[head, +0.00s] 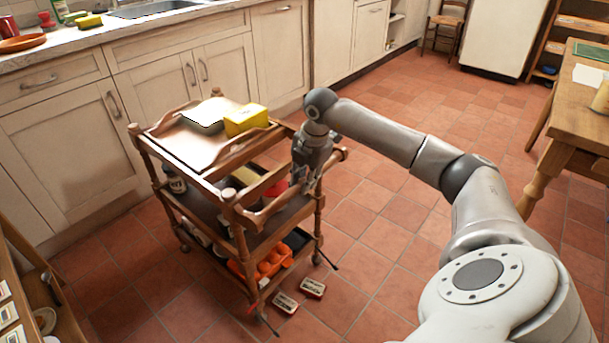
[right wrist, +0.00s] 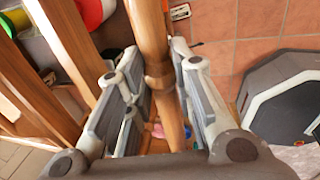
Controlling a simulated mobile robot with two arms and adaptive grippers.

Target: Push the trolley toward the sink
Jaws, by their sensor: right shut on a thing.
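The wooden trolley (head: 187,150) stands on the tiles in front of the cabinets, with shelves below a tray-like top. My right gripper (head: 309,178) is shut around the trolley's wooden handle bar (head: 270,207). In the right wrist view the handle bar (right wrist: 151,50) runs between the two fingers of the gripper (right wrist: 155,95). The sink (head: 150,9) is set in the counter at the upper left, beyond the trolley. A yellow box (head: 246,120) and a pale flat item (head: 204,114) lie on the trolley's top. My left gripper is not in view.
A wooden table (head: 585,140) stands at the right. Tiled floor is open between table and trolley.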

